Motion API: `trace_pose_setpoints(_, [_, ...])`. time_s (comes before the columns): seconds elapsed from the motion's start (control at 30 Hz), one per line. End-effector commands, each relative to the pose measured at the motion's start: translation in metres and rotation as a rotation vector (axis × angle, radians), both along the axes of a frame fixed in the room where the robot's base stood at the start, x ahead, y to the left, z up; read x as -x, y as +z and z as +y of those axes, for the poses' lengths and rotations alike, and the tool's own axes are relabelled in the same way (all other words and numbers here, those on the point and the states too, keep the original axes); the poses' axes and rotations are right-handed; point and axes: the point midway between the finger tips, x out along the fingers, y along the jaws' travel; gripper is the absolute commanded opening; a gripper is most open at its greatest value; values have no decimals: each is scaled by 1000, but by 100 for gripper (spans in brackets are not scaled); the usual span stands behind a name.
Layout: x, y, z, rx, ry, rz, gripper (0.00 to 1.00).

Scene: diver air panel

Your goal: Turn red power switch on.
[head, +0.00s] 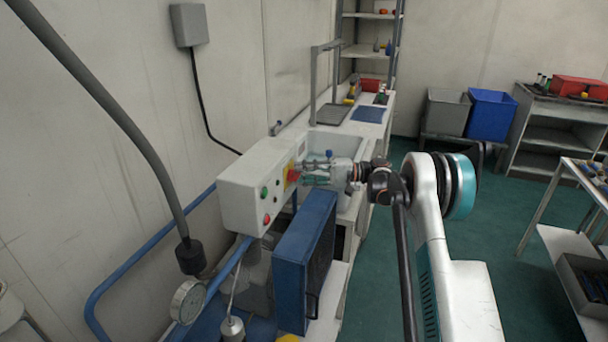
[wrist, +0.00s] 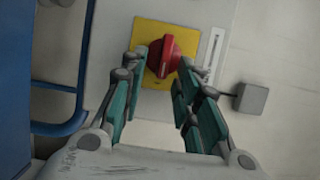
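The red power switch (wrist: 165,58) is a rotary knob on a yellow square plate (wrist: 183,33) on the front of a light control box (head: 243,196). In the head view the red switch (head: 292,175) shows small, partly beside my fingertips. My gripper (wrist: 162,72) is open, with one teal finger on each side of the knob. The fingertips are at or very near the knob's sides; I cannot tell whether they touch it. In the head view my gripper (head: 306,174) reaches the box from the right. The knob's ridge stands near upright, slightly tilted, in the wrist view.
Green and red buttons (head: 266,219) sit on the box left of the switch. A blue panel unit (head: 304,262) stands below my gripper. A sink counter (head: 370,130) is behind. A pressure gauge (head: 188,302) hangs at lower left. Green floor (head: 400,155) is open at right.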

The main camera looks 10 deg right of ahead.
Motion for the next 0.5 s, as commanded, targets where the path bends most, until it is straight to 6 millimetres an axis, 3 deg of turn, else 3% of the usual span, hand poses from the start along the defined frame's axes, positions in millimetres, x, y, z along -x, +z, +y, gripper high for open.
trace_pose_setpoints(0.27, [1, 0, -4, 0, 0, 0, 29])
trace_pose_setpoints(0.5, [8, -1, -40, 0, -2, 0, 29])
